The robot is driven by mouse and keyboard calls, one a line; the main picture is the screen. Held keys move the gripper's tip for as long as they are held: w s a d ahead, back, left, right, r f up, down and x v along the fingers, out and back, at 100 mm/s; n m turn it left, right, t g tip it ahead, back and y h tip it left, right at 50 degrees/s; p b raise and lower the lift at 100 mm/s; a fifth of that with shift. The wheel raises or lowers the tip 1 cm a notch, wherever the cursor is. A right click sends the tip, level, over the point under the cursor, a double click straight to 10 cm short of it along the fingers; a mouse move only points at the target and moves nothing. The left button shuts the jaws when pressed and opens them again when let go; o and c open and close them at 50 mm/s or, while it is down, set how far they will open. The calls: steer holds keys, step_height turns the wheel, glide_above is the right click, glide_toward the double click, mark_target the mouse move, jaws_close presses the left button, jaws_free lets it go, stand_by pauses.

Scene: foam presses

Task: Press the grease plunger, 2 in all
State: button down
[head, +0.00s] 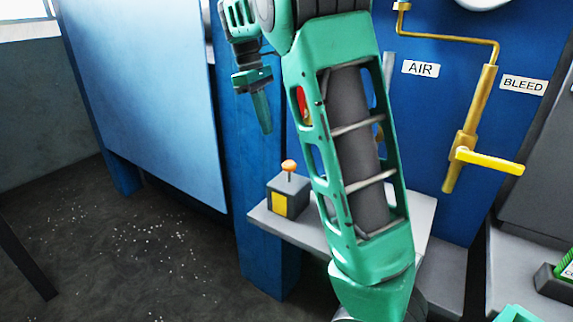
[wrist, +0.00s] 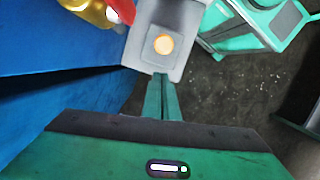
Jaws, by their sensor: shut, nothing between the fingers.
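The grease plunger has an orange round knob (head: 289,165) on a thin stem, standing up from a small grey box (head: 292,203) with a yellow front. The box sits on a light grey shelf (head: 268,222). In the wrist view the knob (wrist: 164,44) shows from above, just beyond my fingertips. My gripper (head: 266,130) points down, above and a little left of the knob in the head view, with a visible gap between them. Its green fingers (wrist: 160,78) are together and empty. My arm hides part of the shelf.
A blue panel (head: 150,90) stands at the left. A yellow pipe valve with a lever (head: 490,161) is at the right, near AIR (head: 420,68) and BLEED (head: 523,84) labels. A red part (head: 302,103) shows partly behind my arm. The floor at left is open.

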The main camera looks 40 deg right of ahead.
mark_target(288, 162)
steer(key=shift+s+d+f, duration=0.1)
steer(key=shift+s+d, duration=0.2)
steer(key=shift+s, duration=0.3)
steer(key=shift+s+d+f, duration=0.1)
steer(key=shift+s+d, duration=0.2)
steer(key=shift+s, duration=0.3)
steer(key=shift+s+d, duration=0.3)
steer(key=shift+s, duration=0.3)
steer(key=shift+x, duration=3.2)
steer(key=shift+s+f, duration=0.1)
steer(key=shift+f, duration=0.15)
